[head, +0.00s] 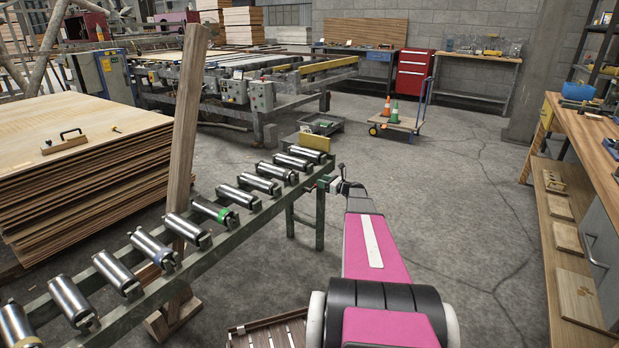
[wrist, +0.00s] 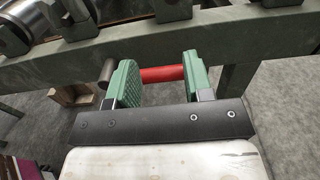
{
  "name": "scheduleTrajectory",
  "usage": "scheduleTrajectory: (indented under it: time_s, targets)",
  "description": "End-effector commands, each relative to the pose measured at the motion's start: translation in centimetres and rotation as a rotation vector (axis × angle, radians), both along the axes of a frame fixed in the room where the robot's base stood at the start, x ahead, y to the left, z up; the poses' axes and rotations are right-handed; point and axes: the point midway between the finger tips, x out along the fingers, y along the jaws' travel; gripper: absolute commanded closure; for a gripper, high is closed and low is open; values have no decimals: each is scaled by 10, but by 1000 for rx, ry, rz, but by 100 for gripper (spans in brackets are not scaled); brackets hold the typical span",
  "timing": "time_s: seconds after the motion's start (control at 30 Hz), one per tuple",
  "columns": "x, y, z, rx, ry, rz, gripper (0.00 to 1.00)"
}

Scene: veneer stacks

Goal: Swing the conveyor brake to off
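A red bar, seemingly the brake lever's grip (wrist: 163,74), lies crosswise just under the green rail in the wrist view. A grey metal rod end (wrist: 107,70) shows in line with it, left of my left finger. My gripper (wrist: 160,66) has its two green-padded fingers well apart, with the red bar spanning the gap; parts of the bar are hidden behind the fingers. I cannot tell whether they touch it. In the head view my gripper (head: 328,184) is at the far end of the roller conveyor (head: 213,253), beside its rail; the red bar cannot be made out there.
A wooden post (head: 186,130) stands by the conveyor, left of my arm. A veneer stack (head: 80,165) is at the left, a workbench (head: 590,135) at the right. A cart with cones (head: 400,122) stands farther back. The floor right of my arm is clear.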

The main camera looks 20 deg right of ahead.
Motion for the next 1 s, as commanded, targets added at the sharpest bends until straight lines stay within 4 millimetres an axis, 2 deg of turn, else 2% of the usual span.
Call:
scheduleTrajectory:
  time_s: [0.53, 1.0]
  targets:
    - [-37, -28, 3, 5, -4, 0, 53]
    - [-39, -29, 3, 3, -4, 2, 53]
